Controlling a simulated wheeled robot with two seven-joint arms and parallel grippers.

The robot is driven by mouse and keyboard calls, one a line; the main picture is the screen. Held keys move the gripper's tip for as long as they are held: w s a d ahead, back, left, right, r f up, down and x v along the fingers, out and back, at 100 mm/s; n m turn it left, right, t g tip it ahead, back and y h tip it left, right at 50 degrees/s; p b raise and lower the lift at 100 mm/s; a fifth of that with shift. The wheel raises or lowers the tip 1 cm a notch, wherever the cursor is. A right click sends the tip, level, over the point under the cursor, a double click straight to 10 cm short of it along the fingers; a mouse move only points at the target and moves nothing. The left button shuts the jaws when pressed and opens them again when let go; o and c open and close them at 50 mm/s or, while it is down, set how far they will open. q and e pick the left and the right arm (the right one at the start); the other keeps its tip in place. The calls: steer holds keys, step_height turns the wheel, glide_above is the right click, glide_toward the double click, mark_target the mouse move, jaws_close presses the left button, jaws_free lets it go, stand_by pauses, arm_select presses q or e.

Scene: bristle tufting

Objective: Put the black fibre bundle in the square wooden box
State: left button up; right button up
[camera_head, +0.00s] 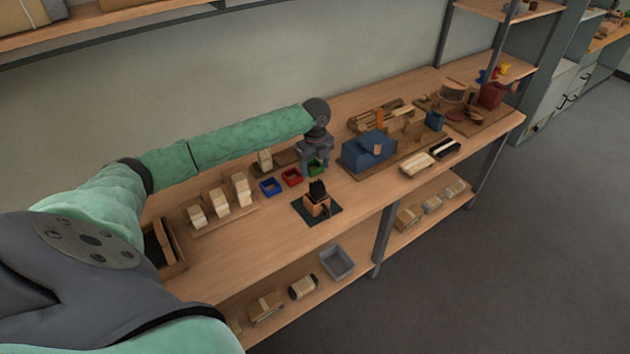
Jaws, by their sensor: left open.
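A small square wooden box (316,208) stands on a dark green mat near the table's front edge. A black fibre bundle (317,189) sticks up out of its top, seemingly upright; how deep it sits is too small to tell. My left gripper (315,169) points down, open and apparently empty, behind the box and apart from the bundle. It partly covers a small green bin (318,166). My right gripper is out of view.
Blue (270,187) and red (292,177) bins stand left of the gripper. Pale blocks (219,202) stand further left. A blue machine (368,152) stands close on the right. Bare table (250,245) lies front left. A shelf (345,285) runs below.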

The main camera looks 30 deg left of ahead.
arm_select(q)
steer(key=s+d+f+n+t+h, duration=0.1)
steer(key=d+f+n+t+h, duration=0.15)
steer(key=d+f+n, duration=0.5)
steer(key=d+f+n+t+h, duration=0.15)
steer(key=d+f+t, duration=0.25)
steer(key=d+f, duration=0.75)
steer(key=s+a+f+n+g+y, duration=0.1)
steer(key=s+f+n, duration=0.1)
steer(key=s+f, duration=0.65)
steer(key=s+f+n+y, duration=0.1)
steer(key=s+f+n, duration=0.25)
steer(key=f, duration=0.95)
steer(key=s+a+f+n+g+y, duration=0.1)
steer(key=s+f+n, duration=0.1)
steer(key=s+f, duration=0.65)
steer(key=s+d+f+n+g, duration=0.1)
steer(key=s+f, duration=1)
steer(key=s, duration=0.5)
steer(key=s+d+f+n+g, duration=0.1)
steer(key=s+d+f+n, duration=0.1)
steer(key=s+f, duration=0.9)
steer(key=s, duration=0.5)
steer(key=shift+s+d+f+g+y+b, duration=0.15)
steer(key=shift+f+g+y+b, duration=0.2)
steer(key=shift+y+b, duration=0.05)
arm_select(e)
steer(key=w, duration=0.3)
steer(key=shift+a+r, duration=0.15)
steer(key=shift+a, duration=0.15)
